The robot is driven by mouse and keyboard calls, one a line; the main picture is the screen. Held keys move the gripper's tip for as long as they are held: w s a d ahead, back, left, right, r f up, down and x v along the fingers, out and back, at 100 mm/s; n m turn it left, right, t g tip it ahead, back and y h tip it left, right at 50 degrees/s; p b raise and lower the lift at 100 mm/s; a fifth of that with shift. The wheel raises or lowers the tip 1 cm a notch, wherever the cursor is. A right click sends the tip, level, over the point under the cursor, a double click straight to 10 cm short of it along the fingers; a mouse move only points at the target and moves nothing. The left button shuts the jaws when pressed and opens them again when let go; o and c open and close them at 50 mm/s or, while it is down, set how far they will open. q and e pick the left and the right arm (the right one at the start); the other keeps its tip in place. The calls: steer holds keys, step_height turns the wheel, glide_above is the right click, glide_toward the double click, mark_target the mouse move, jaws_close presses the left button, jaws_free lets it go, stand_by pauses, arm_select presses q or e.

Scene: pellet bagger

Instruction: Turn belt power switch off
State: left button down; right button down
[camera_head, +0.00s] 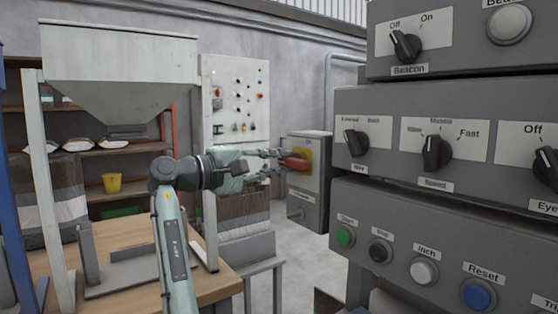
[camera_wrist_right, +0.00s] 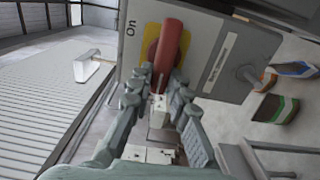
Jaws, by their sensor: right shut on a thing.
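The belt power switch is a grey box (camera_head: 311,207) with a red handle (camera_head: 296,163) on a yellow plate (camera_head: 303,155). My right gripper (camera_head: 281,163) reaches it from the left, with one finger above and one below the handle. In the right wrist view the red handle (camera_wrist_right: 171,45) stands out from the yellow plate (camera_wrist_right: 151,38), and the gripper's fingers (camera_wrist_right: 161,84) are shut on its near end. An "On" label shows beside the plate. Any "Off" label is hidden or out of view. My left gripper is not in view.
A grey control panel (camera_head: 405,180) with knobs and buttons fills the right side, close to the switch box. A hopper (camera_head: 120,65) stands over a wooden table (camera_head: 140,235) at left. A white panel (camera_head: 238,100) with small controls is behind. Floor shows between the table and control panel.

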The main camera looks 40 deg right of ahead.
stand_by(0.4)
steer(key=c, duration=1.4)
jaws_free()
steer(key=shift+d, duration=0.1)
steer(key=shift+c, duration=0.2)
steer(key=w+a, duration=0.1)
steer(key=a, duration=1.1)
steer(key=shift+w, duration=0.1)
